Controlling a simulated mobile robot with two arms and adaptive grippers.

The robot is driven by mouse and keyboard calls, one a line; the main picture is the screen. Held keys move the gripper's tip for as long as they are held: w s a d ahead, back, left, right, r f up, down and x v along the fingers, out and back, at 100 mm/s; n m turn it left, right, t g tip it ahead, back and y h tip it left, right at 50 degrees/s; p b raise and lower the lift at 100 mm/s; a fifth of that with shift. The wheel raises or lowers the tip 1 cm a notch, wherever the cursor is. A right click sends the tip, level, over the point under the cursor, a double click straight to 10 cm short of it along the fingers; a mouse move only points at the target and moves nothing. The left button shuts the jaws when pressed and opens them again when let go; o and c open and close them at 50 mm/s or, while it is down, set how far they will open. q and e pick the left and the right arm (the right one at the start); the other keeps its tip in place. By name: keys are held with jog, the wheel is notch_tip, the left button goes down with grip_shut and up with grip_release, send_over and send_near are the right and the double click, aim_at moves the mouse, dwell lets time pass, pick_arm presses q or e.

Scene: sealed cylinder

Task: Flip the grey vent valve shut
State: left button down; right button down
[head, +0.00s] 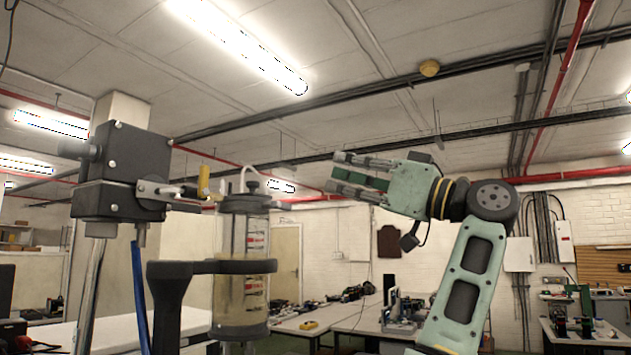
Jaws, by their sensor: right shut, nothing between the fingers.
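A clear sealed cylinder (257,237) with dark end caps and red markings stands upright left of centre, with cloudy yellowish contents low down. A white tube curves out of its top. A small grey fitting (287,204) sticks out on the right of its top cap; I cannot tell for sure whether it is the vent valve. A yellow lever (203,181) stands up on the metal fitting left of the cylinder. My right gripper (335,174) is shut and empty, up and to the right of the cylinder, pointing left and touching nothing. My left gripper is out of view.
A black box unit (113,175) on a metal post, with a blue hose (138,295), stands left of the cylinder. A black clamp arm (168,295) rings the cylinder. Benches with equipment lie behind. The air between my right gripper and the cylinder is clear.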

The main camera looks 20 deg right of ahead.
notch_tip(320, 180, up, 4)
jog(key=p, duration=0.6)
send_over(281, 206)
jog(key=d, duration=0.3)
jog(key=f, duration=0.5)
jog(key=shift+s+d+p, duration=0.25)
jog(key=shift+s+p, duration=0.05)
jog(key=shift+p, duration=0.05)
jog(key=shift+d+f+m+b, duration=0.1)
jog(key=shift+f+m+b, duration=0.05)
jog(key=shift+m+b, duration=0.4)
jog(key=shift+w+f+m+h+b, duration=0.1)
jog(key=shift+m+h+b, duration=0.15)
jog(key=shift+h+b, duration=0.1)
